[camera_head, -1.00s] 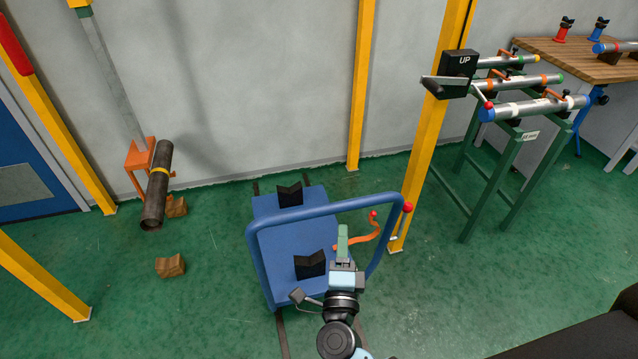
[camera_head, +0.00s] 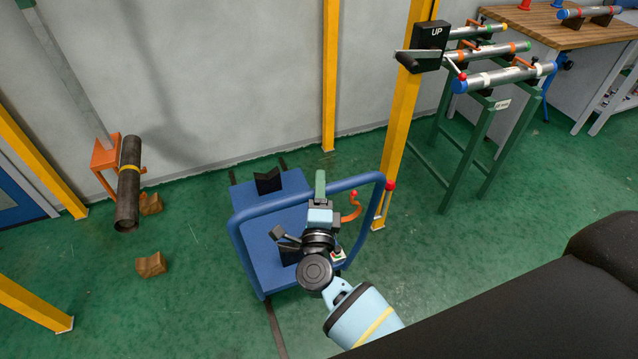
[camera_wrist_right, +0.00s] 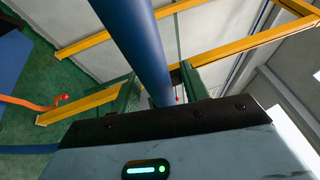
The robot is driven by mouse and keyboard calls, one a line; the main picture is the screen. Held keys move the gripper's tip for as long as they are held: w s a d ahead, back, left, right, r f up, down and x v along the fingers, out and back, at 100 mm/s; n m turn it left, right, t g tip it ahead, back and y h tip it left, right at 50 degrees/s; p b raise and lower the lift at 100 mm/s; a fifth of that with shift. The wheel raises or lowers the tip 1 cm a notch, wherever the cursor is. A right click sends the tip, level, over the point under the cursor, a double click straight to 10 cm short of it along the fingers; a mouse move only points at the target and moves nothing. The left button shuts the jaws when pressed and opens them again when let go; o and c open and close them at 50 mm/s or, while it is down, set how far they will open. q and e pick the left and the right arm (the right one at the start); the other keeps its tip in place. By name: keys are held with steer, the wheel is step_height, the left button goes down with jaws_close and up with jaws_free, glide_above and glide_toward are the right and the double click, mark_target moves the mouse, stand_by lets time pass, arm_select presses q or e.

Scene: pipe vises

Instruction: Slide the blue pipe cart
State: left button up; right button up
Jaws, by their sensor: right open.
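The blue pipe cart (camera_head: 262,262) stands on the green floor, with its looped blue handle (camera_head: 262,213) on the near side. Two black V-blocks sit on its deck; the far one (camera_head: 268,182) is clear and the near one is partly hidden by my arm. My right gripper (camera_head: 320,184) is at the handle's top bar, its green fingers pointing away from me. In the right wrist view the blue bar (camera_wrist_right: 140,45) runs between the open green fingers (camera_wrist_right: 158,92). Whether they touch it is unclear. My left gripper is out of view.
Dark rails run under the cart. An orange hook (camera_head: 351,208) and a yellow post (camera_head: 401,120) with an UP box (camera_head: 430,36) stand close on its right. A dark pipe (camera_head: 128,185) leans at left near wooden blocks (camera_head: 151,265). A green pipe rack (camera_head: 478,150) stands right.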

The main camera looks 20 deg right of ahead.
steer(key=shift+w+d+r, duration=0.1)
steer(key=shift+w+d, duration=0.1)
steer(key=shift+w, duration=0.4)
jaws_close()
